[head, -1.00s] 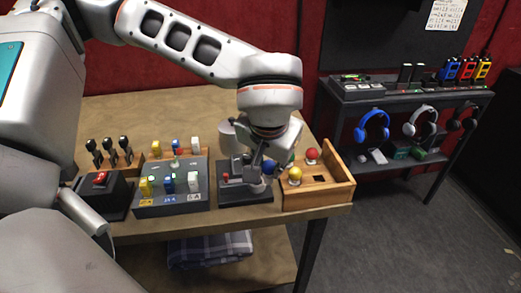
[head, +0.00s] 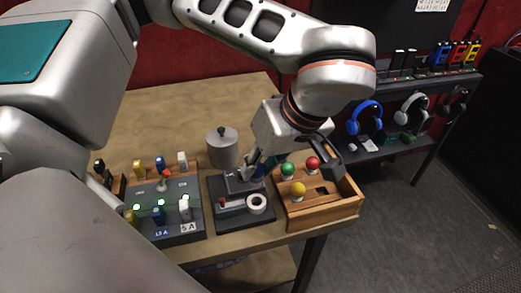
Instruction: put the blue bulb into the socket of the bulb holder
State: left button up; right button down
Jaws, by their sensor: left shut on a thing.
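The bulb holder (head: 231,212) is a dark base on the table with a red lever and a white ring-shaped socket (head: 257,204), which is empty. My left gripper (head: 258,170) is just behind and above the socket. It is shut on the blue bulb (head: 262,173), of which only a small dark blue part shows between the fingers. The bulb is apart from the socket. My right gripper is out of view.
A wooden box (head: 335,208) at the right holds a green bulb (head: 288,169), a red bulb (head: 313,163) and a yellow bulb (head: 298,189). A grey cylinder (head: 222,149) stands behind the holder. A switch panel (head: 180,228) is at the left. The back table is clear.

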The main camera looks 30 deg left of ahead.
aim_at(260, 182)
pick_arm(q)
jog(key=shift+s+d+f+b, duration=0.1)
jog(key=shift+s+f+b, duration=0.1)
jog(key=shift+f+b, duration=0.75)
jog(key=shift+f, duration=0.55)
jog(key=shift+f+b, duration=0.35)
jog(key=shift+b, duration=0.25)
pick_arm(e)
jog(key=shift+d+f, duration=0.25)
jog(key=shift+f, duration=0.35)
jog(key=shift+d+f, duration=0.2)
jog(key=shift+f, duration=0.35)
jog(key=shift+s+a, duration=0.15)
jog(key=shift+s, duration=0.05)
pick_arm(q)
jog(key=shift+f, duration=0.1)
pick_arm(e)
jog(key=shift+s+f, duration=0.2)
pick_arm(q)
jog(key=shift+f, duration=0.15)
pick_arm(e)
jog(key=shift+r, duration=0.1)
pick_arm(q)
jog(key=shift+f, duration=0.1)
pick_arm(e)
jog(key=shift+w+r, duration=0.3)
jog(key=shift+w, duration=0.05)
